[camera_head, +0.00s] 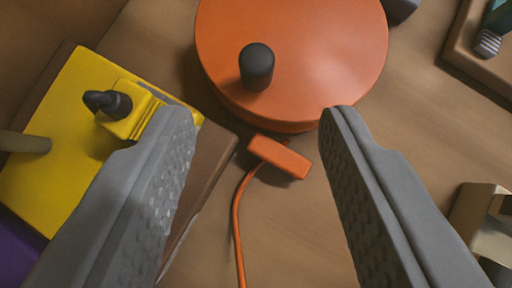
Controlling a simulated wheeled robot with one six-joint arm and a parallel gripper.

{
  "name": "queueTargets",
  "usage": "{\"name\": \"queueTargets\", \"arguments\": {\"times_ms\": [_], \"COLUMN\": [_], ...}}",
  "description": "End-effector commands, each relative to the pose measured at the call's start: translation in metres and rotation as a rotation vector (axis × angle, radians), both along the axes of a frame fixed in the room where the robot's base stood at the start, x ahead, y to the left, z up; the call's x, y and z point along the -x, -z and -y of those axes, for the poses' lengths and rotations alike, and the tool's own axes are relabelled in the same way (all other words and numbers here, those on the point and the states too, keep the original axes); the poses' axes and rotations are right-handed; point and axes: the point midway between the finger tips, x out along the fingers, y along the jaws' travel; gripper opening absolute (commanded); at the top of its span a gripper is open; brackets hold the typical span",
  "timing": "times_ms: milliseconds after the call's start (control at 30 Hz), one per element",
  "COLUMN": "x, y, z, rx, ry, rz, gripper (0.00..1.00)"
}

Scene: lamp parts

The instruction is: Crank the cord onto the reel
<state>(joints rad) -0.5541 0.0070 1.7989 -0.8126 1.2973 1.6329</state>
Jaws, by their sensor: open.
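The orange reel (325,50) is a round disc lying flat at the top middle, cut off by the upper picture edge. A dark grey crank knob (257,66) stands up from its face, left of the disc's centre. An orange cord (237,225) runs from the bottom edge up to a small orange block (279,157) just below the reel's rim. My gripper (257,118) is open, its two grey ridged fingers apart. The knob and the block show in the gap between the fingers, and nothing is held.
A yellow plate (60,130) with a yellow bracket and a dark knob sits at left on a brown base, partly behind the left finger. A beige part (478,212) lies at right. A brown tray (462,50) with a bulb-like piece is at the upper right. Bare wood shows right of the reel.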

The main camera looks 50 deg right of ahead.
Motion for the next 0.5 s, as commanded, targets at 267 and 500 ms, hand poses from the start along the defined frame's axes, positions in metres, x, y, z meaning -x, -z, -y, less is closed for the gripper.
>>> {"name": "queueTargets", "arguments": {"times_ms": [267, 500], "x": [0.023, 0.033], "y": [-0.035, -0.050], "z": [-0.028, -0.038], "rx": [-0.002, 0.000], "ry": [-0.003, 0.000], "rz": [0.000, 0.000], "gripper": [0.43, 0.43]}}
